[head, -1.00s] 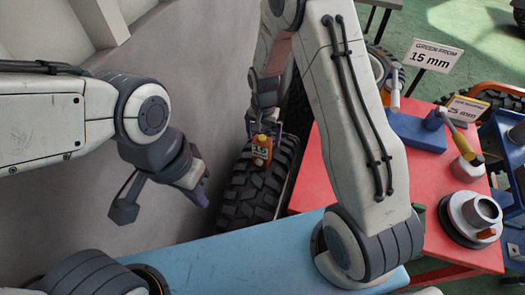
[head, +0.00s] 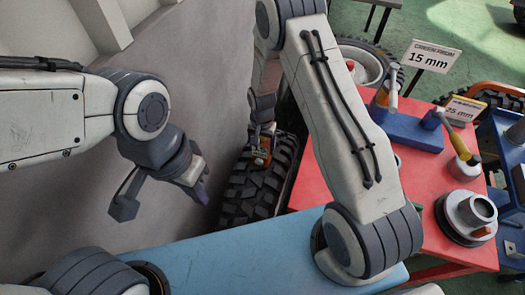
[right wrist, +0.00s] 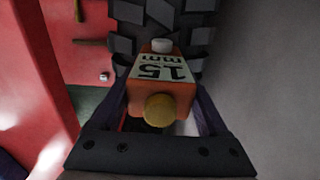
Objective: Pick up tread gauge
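The tread gauge is a small orange box (head: 261,157) on the tyre's tread in the head view. In the right wrist view the tread gauge (right wrist: 162,73) shows a "15 mm" label, a yellow knob towards me and a pale cap at its far end. My right gripper (head: 262,143) is over it and hides part of it. In the right wrist view the fingers of my right gripper (right wrist: 161,95) stand on both sides of the gauge, with narrow gaps seeming to remain. My left gripper (head: 200,183) hangs away to the left, empty; its finger opening is unclear.
The black tyre (head: 250,195) stands between the grey wall and the red table (head: 415,175). A blue surface (head: 230,255) lies in front.

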